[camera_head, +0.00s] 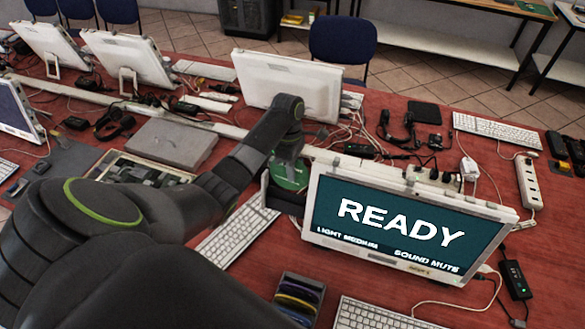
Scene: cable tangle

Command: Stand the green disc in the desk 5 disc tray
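The green disc (283,178) shows beside the left edge of the READY monitor, partly covered by my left gripper (290,158). My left arm reaches in from the left, and its gripper points down at the disc's upper part. The fingertips are too small and overlapped to tell whether they are closed on the disc. A dark disc tray (318,290) at the bottom centre holds several discs, with yellow and purple edges showing. No desk number is readable on it. My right gripper is not in view.
The READY monitor (400,226) stands right of the disc. A keyboard (235,232) lies left of the disc tray, another (375,316) right of it. A white monitor (288,85) stands behind. Cables and a power strip (528,182) clutter the red desk.

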